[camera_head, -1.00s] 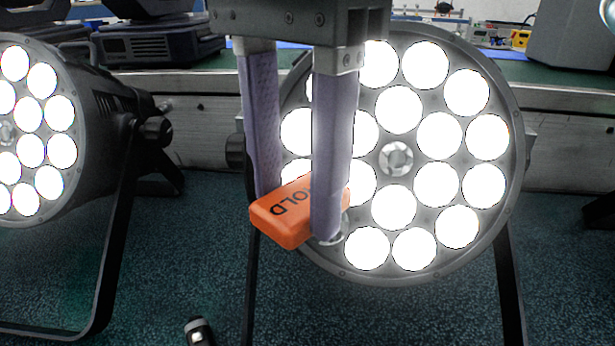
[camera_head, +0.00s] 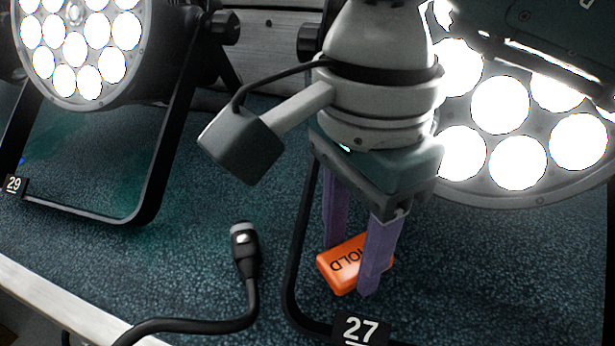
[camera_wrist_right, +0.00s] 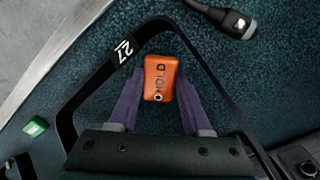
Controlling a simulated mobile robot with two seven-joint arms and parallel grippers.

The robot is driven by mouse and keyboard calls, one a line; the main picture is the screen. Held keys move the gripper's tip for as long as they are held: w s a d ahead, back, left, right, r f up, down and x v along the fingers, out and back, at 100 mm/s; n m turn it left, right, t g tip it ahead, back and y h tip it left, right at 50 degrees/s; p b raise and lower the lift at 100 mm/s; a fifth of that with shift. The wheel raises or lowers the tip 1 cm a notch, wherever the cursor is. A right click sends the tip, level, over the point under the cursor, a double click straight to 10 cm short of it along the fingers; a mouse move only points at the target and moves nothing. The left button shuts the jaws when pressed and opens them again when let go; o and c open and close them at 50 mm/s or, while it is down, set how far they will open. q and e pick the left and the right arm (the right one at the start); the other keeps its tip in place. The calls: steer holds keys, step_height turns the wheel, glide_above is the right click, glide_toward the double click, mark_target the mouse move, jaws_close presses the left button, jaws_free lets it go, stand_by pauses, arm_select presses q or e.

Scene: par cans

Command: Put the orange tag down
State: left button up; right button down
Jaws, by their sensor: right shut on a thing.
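The orange tag (camera_head: 337,272) with black HOLD lettering is between the purple fingers of my right gripper (camera_head: 354,266). The gripper is shut on it and points down. In the wrist view the orange tag (camera_wrist_right: 160,72) shows face-on between the fingertips, inside the black stand frame marked 27. The tag is low over the dark blue speckled surface; I cannot tell whether it touches it. One finger hides part of the tag in the head view. My left gripper is not in view.
The black stand frame with label 27 (camera_head: 360,330) surrounds the tag's spot. A black cable connector (camera_head: 245,255) lies to the left. A lit par can (camera_head: 80,40) stands at upper left, another (camera_head: 520,130) at right. A green object (camera_wrist_right: 36,127) shows in the wrist view.

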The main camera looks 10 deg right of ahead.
mark_target(350, 259)
step_height(350, 259, down, 4)
steer(key=shift+f+b, duration=0.25)
steer(key=shift+b, duration=0.25)
steer(key=shift+f, duration=0.1)
steer(key=c, duration=0.6)
jaws_free()
steer(key=shift+r, duration=0.35)
step_height(350, 259, up, 12)
steer(key=shift+f+p, duration=0.15)
steer(key=shift+p, duration=1.05)
